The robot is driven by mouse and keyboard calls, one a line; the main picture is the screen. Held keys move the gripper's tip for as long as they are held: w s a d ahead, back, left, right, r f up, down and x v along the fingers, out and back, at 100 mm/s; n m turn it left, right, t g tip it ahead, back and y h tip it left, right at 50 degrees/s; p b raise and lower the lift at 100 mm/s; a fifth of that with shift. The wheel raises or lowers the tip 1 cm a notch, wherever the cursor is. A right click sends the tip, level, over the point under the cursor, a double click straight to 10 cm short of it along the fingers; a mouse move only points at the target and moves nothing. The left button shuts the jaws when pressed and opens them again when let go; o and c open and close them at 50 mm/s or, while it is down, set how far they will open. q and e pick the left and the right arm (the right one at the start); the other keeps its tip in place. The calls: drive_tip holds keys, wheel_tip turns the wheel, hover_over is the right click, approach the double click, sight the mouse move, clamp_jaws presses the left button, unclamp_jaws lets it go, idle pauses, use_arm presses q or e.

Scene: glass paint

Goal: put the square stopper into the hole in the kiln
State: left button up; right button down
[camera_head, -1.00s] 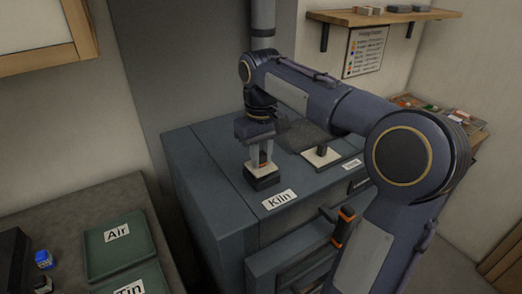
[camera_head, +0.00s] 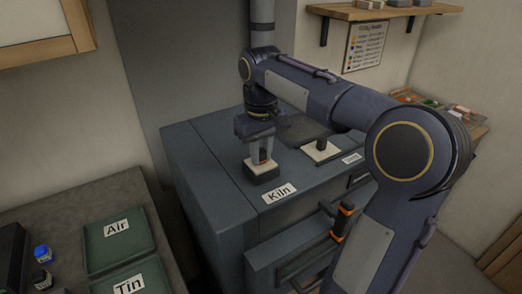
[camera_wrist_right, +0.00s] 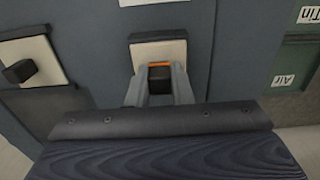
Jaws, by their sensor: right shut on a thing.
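The square stopper is a pale square plate (camera_head: 257,165) with a dark knob and an orange band. My right gripper (camera_head: 262,155) is shut on its knob from above. In the right wrist view the fingers (camera_wrist_right: 159,84) close on the knob, and the pale plate (camera_wrist_right: 157,50) shows beyond it. The plate is at a dark square collar (camera_head: 264,177) on top of the kiln (camera_head: 222,150), behind the "Kiln" label. It looks level; I cannot tell how deep it sits. The hole is hidden. My left gripper is not in view.
A second pale plate with a dark knob (camera_head: 320,152) is on the kiln top to the right, also in the right wrist view (camera_wrist_right: 36,62). An orange-banded handle (camera_head: 342,220) is on the kiln front. Green "Air" and "Tin" trays (camera_head: 118,254) lie at left.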

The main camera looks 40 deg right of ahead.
idle(0.4)
drive_tip(key=c, duration=1.2)
unclamp_jaws()
drive_tip(key=shift+r+p, duration=0.3)
drive_tip(key=shift+r, duration=3.2)
